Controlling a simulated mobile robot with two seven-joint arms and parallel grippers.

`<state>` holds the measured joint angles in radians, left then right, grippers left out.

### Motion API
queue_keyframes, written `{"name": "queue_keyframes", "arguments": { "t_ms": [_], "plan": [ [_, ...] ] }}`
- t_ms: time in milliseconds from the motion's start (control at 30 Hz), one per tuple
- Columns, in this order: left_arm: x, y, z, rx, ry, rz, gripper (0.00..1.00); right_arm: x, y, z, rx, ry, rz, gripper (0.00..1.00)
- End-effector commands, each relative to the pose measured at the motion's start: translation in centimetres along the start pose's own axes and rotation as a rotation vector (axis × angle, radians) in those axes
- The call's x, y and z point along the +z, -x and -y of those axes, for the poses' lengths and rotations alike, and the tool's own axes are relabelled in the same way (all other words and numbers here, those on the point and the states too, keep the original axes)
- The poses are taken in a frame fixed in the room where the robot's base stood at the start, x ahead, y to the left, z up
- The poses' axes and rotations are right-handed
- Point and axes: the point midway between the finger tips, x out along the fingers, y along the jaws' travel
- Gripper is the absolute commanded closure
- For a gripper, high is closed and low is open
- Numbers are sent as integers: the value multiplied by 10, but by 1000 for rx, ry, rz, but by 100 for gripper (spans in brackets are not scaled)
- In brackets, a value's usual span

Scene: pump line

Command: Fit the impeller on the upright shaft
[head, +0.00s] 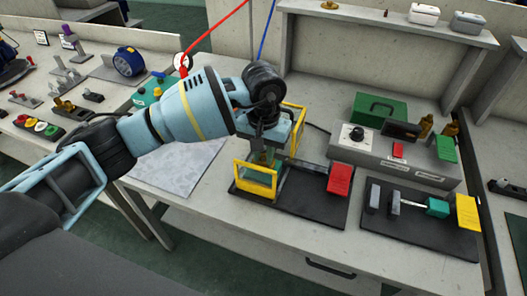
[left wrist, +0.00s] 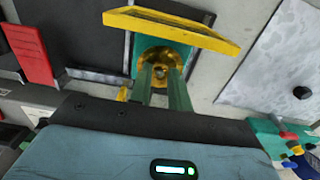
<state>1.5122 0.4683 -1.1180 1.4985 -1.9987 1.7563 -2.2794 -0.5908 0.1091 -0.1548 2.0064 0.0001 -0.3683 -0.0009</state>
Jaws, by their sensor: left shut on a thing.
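My left gripper (head: 263,155) reaches down between two yellow guards on the pump stand. In the left wrist view its two fingers (left wrist: 163,78) are closed on a round brass-coloured part, apparently the impeller (left wrist: 160,53), with a dark centre hole. A teal body (left wrist: 189,58) lies below and around the impeller. The upright shaft cannot be made out; the impeller and fingers may hide it. I cannot tell whether the impeller is on the shaft or above it. In the head view the gripper and front guard mostly hide the impeller. My right gripper is not in view.
The front yellow guard (head: 255,180) and rear yellow guard (head: 298,130) stand close to the gripper. A red block (head: 340,179) sits right on the same black base (head: 310,207). Further right is another black base (head: 420,232) with a yellow block (head: 467,212). A grey sheet (head: 180,168) lies left.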

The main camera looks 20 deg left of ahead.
Motion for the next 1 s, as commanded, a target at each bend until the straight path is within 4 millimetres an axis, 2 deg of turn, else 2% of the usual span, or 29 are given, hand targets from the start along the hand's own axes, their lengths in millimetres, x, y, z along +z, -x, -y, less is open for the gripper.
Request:
{"name": "queue_keyframes", "arguments": {
  "t_ms": [1000],
  "plan": [
    [0,-1,0,0,0,0,100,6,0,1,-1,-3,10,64]
  ]
}}
